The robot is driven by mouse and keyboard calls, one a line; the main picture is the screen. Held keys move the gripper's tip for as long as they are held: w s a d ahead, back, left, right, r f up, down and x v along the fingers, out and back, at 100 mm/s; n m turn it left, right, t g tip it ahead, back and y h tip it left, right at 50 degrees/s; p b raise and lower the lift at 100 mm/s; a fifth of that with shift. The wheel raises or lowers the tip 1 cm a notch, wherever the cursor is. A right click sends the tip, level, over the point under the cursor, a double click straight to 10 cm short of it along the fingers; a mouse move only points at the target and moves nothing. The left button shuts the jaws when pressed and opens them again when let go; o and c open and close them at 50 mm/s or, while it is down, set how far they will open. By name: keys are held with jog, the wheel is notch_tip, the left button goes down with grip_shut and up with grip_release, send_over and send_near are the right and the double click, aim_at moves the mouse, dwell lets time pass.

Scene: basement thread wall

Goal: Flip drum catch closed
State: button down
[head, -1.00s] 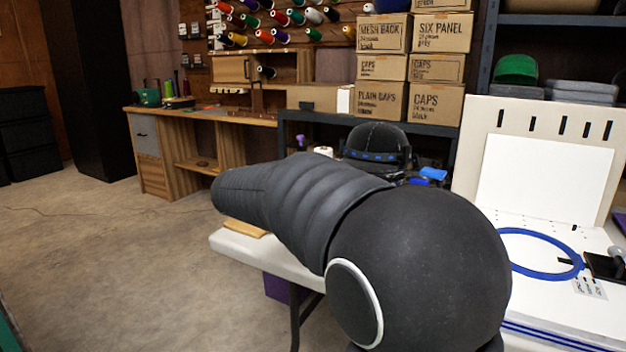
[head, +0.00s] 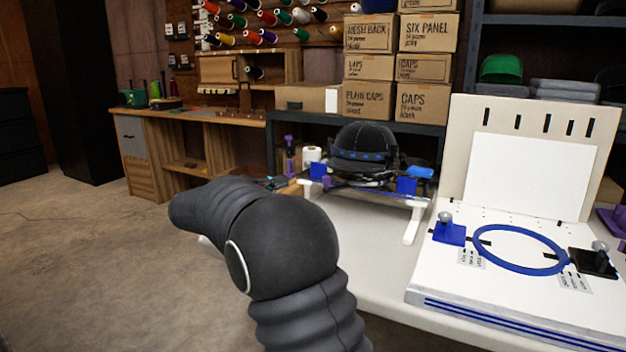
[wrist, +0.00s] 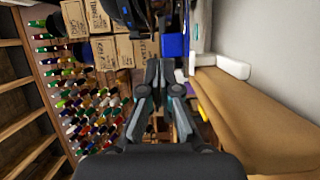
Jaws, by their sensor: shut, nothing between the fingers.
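A black cap (head: 362,148) sits on a low drum rig on the white table (head: 360,235) in the head view. Blue pieces flank it, one at the left (head: 320,170) and one at the right (head: 407,185). Which of them is the catch, and how it is set, I cannot tell. In the wrist view my gripper (wrist: 159,68) is shut and empty, its fingertips together. A blue block (wrist: 174,45) shows just beyond the fingertips, with no clear contact. Part of a dark rounded thing is cut off at the top. The head view does not show my gripper.
A white board with a blue hoop (head: 480,240) lies on the table at the right. Boxes (head: 368,101) are stacked behind on a dark shelf. A wooden desk (head: 150,170) and thread wall stand back left. Open floor (head: 80,250) lies at the left.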

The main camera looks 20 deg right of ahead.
jog(key=d+p, duration=0.1)
jog(key=d, duration=0.8)
jog(key=shift+s+d, duration=0.25)
jog(key=shift+s, duration=0.15)
jog(key=shift+a+f+t, duration=0.1)
jog(key=shift+a+t, duration=0.1)
jog(key=shift+t, duration=0.1)
